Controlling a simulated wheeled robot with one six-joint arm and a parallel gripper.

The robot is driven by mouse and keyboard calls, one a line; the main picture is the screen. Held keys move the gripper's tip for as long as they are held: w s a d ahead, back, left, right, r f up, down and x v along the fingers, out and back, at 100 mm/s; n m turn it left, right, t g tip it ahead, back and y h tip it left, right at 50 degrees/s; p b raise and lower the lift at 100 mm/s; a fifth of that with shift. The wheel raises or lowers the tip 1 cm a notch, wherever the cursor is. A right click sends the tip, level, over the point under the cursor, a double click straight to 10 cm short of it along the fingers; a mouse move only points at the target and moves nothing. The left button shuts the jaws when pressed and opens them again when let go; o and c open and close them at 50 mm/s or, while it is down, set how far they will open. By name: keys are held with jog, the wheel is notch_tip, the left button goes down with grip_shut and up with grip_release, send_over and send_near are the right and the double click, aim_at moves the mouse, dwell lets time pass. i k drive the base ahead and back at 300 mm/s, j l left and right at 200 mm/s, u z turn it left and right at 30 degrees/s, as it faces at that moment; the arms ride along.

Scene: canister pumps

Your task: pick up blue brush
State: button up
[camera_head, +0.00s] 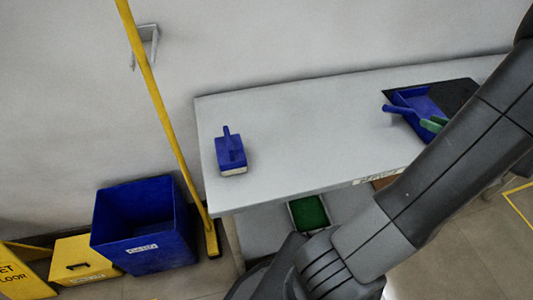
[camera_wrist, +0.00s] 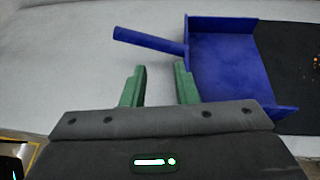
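The blue brush (camera_head: 230,158), with an upright blue handle and a pale strip along its lower edge, sits near the left end of the grey table (camera_head: 300,130). It is not in the wrist view. My gripper (camera_head: 434,124) is far to its right, over the right part of the table beside a blue dustpan (camera_head: 418,100). In the wrist view its two green fingers (camera_wrist: 160,66) are apart with nothing between them. The dustpan (camera_wrist: 232,62) is just right of the fingers there, its handle reaching left beyond them. I cannot tell whether they touch.
A black mat (camera_head: 456,92) lies by the dustpan. The table between brush and dustpan is clear. A yellow pole (camera_head: 163,110) leans on the wall left of the table. A blue bin (camera_head: 140,228) and yellow box (camera_head: 85,262) stand on the floor. A green-bottomed tray (camera_head: 309,213) is below.

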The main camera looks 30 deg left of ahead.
aim_at(232, 158)
jog(key=u, duration=1.9)
jog(key=z, duration=2.45)
jog(key=k+l+u, duration=0.1)
jog(key=u, duration=1.05)
jog(key=i+u, duration=0.15)
jog(key=u, duration=1.15)
